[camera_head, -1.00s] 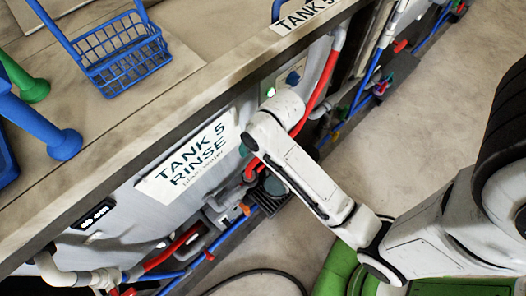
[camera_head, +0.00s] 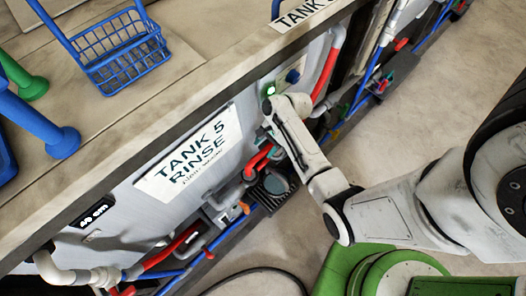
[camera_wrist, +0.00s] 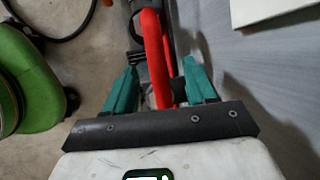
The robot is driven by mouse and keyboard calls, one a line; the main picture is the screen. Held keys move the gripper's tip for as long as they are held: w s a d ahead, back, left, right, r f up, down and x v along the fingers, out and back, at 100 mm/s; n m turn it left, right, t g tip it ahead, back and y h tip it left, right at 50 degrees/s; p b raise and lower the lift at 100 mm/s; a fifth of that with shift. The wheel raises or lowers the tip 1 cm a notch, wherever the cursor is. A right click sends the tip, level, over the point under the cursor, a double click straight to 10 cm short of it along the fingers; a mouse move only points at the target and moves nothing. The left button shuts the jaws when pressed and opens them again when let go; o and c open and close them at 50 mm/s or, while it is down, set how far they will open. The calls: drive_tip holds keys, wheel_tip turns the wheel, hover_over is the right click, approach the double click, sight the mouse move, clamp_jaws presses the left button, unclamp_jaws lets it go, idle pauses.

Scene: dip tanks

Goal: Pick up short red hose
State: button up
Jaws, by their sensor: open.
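The short red hose (camera_head: 257,160) curves along the lower front of the tank, beneath the "TANK 5 RINSE" sign. In the wrist view the red hose (camera_wrist: 154,50) runs lengthwise between the two teal fingers. My gripper (camera_wrist: 160,75) is open, with one finger on each side of the hose and a gap to the left finger. The right finger is close to it; contact is unclear. In the head view my gripper (camera_head: 270,144) is beside the tank wall at the hose, and my wrist partly hides the area.
A longer red hose (camera_head: 327,75) rises to the right of my wrist. A dark drain block (camera_head: 275,184) and blue pipes (camera_head: 178,272) run low along the tank. The "TANK 5 RINSE" sign (camera_head: 190,157) is on the wall. A blue basket (camera_head: 125,55) stands on the ledge.

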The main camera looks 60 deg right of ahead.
sight(262, 152)
drive_tip(key=shift+x, duration=2.75)
drive_tip(key=shift+s+d, duration=0.1)
drive_tip(key=shift+s, duration=0.05)
clamp_jaws()
